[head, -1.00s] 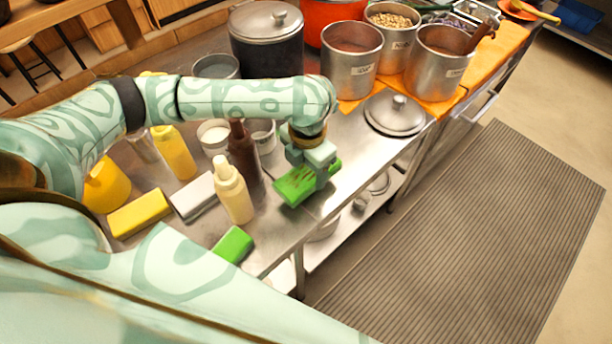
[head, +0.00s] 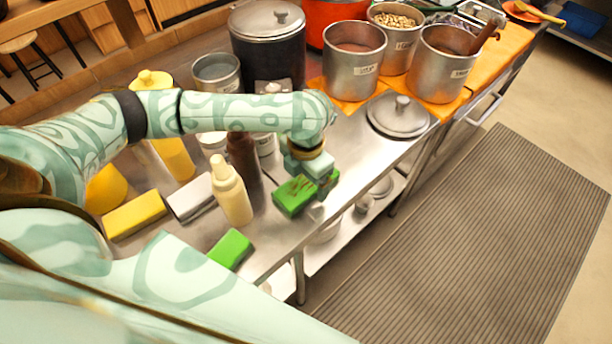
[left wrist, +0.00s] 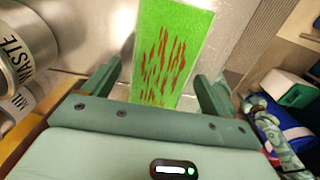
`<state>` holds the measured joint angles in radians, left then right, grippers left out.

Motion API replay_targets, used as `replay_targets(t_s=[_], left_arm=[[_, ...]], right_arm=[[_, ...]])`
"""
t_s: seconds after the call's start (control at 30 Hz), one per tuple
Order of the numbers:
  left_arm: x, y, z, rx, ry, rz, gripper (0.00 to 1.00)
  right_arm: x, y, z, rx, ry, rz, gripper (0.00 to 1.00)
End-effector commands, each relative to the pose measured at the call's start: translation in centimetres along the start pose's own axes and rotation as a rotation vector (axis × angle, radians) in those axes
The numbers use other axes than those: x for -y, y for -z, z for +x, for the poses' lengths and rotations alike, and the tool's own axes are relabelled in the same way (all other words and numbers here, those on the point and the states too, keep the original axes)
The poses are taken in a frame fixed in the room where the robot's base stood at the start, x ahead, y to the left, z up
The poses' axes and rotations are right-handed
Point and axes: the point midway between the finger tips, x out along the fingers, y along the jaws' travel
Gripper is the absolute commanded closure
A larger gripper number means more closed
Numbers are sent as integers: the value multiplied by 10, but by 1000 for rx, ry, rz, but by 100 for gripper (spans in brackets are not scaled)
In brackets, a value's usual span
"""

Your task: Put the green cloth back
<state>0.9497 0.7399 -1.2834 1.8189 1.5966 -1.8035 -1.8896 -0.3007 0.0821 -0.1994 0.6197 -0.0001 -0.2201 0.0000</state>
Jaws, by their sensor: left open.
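A green cloth with red-brown stains (head: 295,196) lies on the steel counter near its front edge, partly hidden by my left gripper (head: 316,178). In the left wrist view the stained green cloth (left wrist: 172,45) shows between the two open fingers of my left gripper (left wrist: 160,72), with a gap on each side. A second, plain green block-like piece (head: 230,248) lies nearer on the counter edge. My right gripper is not in view.
A cream bottle (head: 233,198) and a brown bottle (head: 245,160) stand close left of the stained cloth. Yellow (head: 135,216) and pale grey (head: 190,198) blocks lie further left. A pot lid (head: 398,118) and steel pots (head: 352,62) are behind.

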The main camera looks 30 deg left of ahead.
Motion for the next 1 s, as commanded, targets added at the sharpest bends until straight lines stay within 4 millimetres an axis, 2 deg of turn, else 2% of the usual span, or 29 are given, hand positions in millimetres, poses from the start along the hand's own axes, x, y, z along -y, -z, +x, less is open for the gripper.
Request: replay_targets(t_s=[0.17, 0.4, 0.5, 0.7, 1.0], left_arm=[[-1, -1, -34, 6, -3, 0, 15], [0, -1, -91, 5, -2, 0, 15], [0, -1, -107, 4, 0, -1, 15], [0, 0, -121, 1, 0, -2, 15], [0, 0, -120, 0, 1, -2, 15]], right_arm=[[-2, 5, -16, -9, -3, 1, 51], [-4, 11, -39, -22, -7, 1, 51], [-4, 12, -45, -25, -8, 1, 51], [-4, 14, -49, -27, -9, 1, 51], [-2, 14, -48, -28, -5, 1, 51]])
